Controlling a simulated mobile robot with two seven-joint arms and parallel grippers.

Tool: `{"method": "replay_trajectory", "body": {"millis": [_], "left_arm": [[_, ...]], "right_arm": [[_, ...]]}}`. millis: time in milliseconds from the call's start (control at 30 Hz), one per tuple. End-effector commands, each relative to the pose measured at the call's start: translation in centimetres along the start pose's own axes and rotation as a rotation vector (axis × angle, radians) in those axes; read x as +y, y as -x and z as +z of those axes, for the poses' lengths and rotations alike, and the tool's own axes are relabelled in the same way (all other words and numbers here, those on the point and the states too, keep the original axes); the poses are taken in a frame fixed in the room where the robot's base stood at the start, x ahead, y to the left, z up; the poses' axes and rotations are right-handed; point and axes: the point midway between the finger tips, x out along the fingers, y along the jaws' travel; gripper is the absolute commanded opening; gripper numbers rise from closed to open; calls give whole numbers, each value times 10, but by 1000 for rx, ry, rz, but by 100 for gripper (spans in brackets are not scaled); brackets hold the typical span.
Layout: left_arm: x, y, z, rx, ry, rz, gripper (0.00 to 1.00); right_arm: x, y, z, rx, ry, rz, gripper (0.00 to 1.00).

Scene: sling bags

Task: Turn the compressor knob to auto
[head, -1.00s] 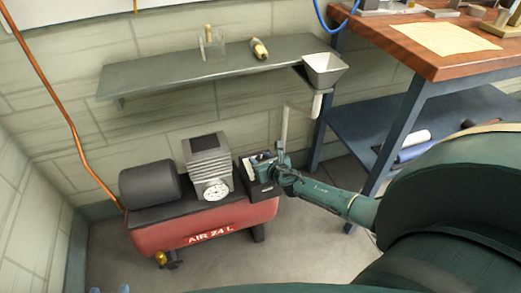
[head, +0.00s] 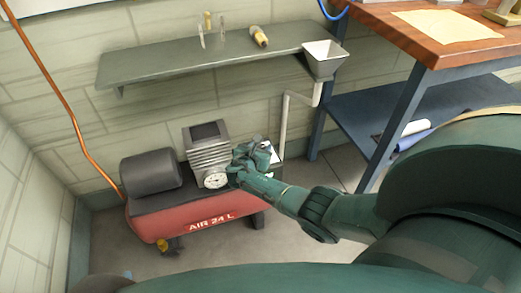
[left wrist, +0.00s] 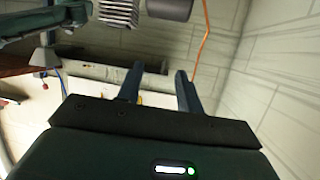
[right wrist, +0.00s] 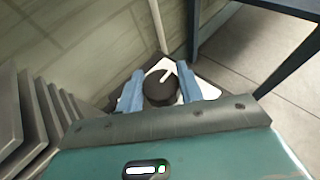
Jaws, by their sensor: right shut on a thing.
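The compressor has a red tank (head: 190,222) marked AIR 24 L and a round white gauge (head: 215,178). In the right wrist view its round black knob (right wrist: 158,88), with a white pointer line tilted up and to the right, sits on a white plate (right wrist: 207,89). My right gripper (right wrist: 158,92) has its blue fingers on both sides of the knob, shut on it. In the head view my right gripper (head: 255,156) covers the knob; the plate's lettering cannot be read. My left gripper (left wrist: 157,88) is open and empty, seen only in the left wrist view.
A grey wall shelf (head: 200,65) hangs above the compressor, with a funnel (head: 323,58) and pipe (head: 284,125) at its right end. A wooden-topped workbench (head: 440,45) with blue legs stands at right. Floor in front of the compressor is clear.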

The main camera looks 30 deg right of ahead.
Motion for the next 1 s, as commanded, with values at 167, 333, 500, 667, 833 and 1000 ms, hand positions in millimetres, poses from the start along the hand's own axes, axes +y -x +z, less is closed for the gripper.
{"method": "replay_trajectory", "body": {"millis": [167,333,500,667,833,1000], "left_arm": [[-1,-6,2,26,-25,-2,36],[-2,-6,-2,62,-37,-7,36],[-2,-6,-1,65,-41,-7,36],[-2,-6,0,64,-40,-6,36],[-1,-6,1,61,-38,-5,36],[-1,-6,1,59,-33,-6,36]], "right_arm": [[0,-1,-1,1,-28,-64,14],[0,0,-1,1,-40,-96,14],[0,0,0,1,-45,-107,14],[0,0,0,1,-46,-107,14],[0,-1,0,1,-46,-106,39],[0,-1,0,0,-45,-106,53]]}}
